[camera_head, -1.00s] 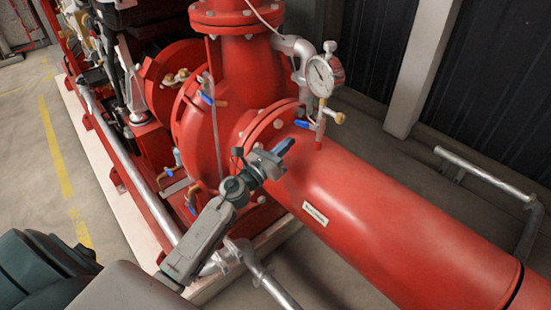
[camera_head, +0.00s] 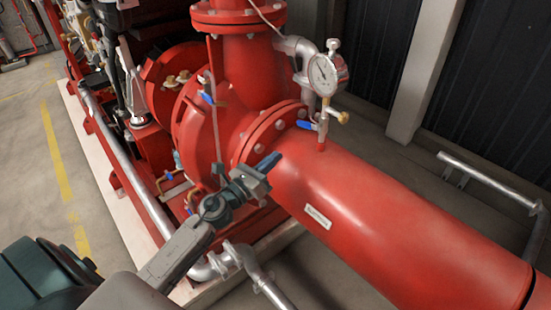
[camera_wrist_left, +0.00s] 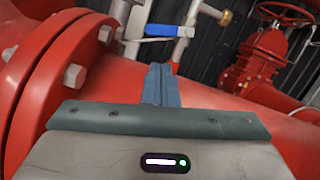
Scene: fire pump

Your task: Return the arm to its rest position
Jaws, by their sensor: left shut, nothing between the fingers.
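My left arm comes in from the lower left in the head view. My left gripper (camera_head: 268,163) is shut and empty, in front of the flange of the large red pipe (camera_head: 365,225). In the left wrist view the closed fingers (camera_wrist_left: 160,85) point toward the red pipe and a blue valve handle (camera_wrist_left: 162,30). That handle (camera_head: 306,125) sits below a pressure gauge (camera_head: 323,74) in the head view, apart from the fingers. My right gripper is not in view.
The red pump casing (camera_head: 203,145) stands behind the gripper. A silver pipe rail (camera_head: 135,175) runs along the left side. Open floor with a yellow line (camera_head: 55,150) lies at the left. A dark corrugated wall (camera_head: 500,85) is at the back right.

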